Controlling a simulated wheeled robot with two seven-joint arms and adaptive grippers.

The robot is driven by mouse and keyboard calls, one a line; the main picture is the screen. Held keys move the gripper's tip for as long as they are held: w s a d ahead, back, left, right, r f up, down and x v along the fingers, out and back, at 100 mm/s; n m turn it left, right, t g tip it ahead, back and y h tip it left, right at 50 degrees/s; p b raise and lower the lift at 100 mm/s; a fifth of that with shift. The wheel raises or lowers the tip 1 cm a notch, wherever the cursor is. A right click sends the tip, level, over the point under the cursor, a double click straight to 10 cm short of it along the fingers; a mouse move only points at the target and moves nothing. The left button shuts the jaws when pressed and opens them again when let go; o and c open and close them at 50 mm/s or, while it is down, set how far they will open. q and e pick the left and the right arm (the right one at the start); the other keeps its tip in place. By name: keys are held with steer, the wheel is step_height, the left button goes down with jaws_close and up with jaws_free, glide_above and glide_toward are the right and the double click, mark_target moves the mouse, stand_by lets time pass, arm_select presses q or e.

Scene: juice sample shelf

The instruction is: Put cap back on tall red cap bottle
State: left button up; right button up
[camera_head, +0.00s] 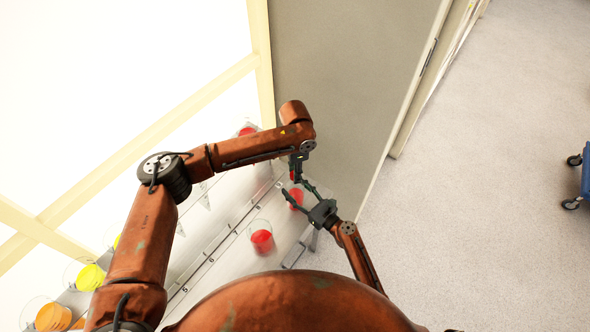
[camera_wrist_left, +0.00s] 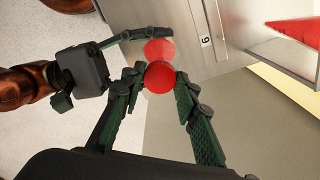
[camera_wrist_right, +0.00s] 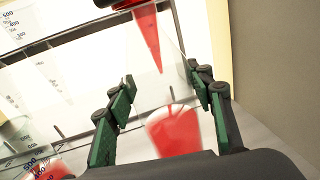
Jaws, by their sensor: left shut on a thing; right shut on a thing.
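My left gripper (camera_wrist_left: 163,85) is shut on a round red cap (camera_wrist_left: 160,78), held between its fingertips. In the left wrist view, a translucent red round shape (camera_wrist_left: 158,48) lies just beyond the cap, beside the right gripper's finger. Whether cap and bottle touch I cannot tell. In the head view both grippers meet closely, the left (camera_head: 297,166) above the right (camera_head: 305,190), and they partly hide the cap and bottle.
A red-filled beaker (camera_head: 262,241) stands on the pale shelf (camera_head: 235,262) close to the grippers. Yellow (camera_head: 90,277) and orange (camera_head: 54,316) beakers are farther left. A grey panel (camera_head: 345,90) rises behind the grippers.

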arm_select(q)
steer(key=shift+f, duration=0.55)
stand_by(0.5)
steer(key=m, duration=0.3)
steer(key=shift+m, duration=0.4)
steer(key=m, duration=0.4)
steer(key=shift+w, duration=0.1)
steer(key=m, duration=0.5)
steer(key=shift+m, duration=0.4)
steer(key=m, duration=0.5)
steer(key=shift+m, duration=0.4)
steer(key=m, duration=1.3)
steer(key=shift+d, duration=0.1)
